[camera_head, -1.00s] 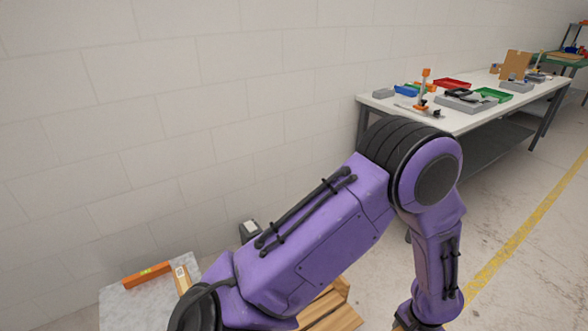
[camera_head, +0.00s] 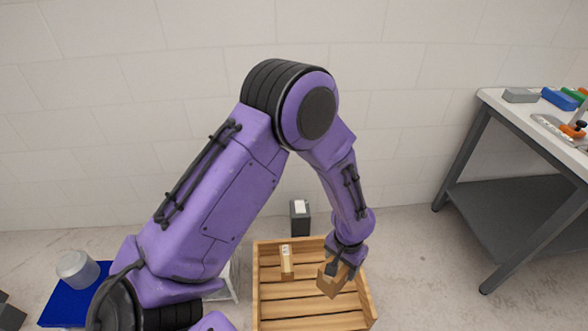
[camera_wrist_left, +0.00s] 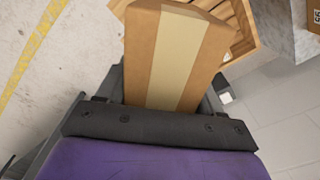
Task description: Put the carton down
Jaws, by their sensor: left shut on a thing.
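My left gripper (camera_head: 343,264) is shut on a small brown carton (camera_head: 332,281), which hangs tilted over the right part of a wooden crate (camera_head: 262,292). The carton (camera_wrist_left: 178,55), with a pale tape strip, also fills the middle of the left wrist view, between the jaws. In that view the crate (camera_wrist_left: 238,22) shows beyond the carton at the upper right. Whether the carton touches the crate cannot be told. My right gripper is not in view.
Another small carton (camera_head: 287,262) stands in the crate's back left. A dark grey box (camera_head: 300,217) is behind the crate. A workbench (camera_head: 530,128) stands at right. A blue surface with a grey cylinder (camera_head: 77,268) is at left. Slatted crate floor shows bare in front.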

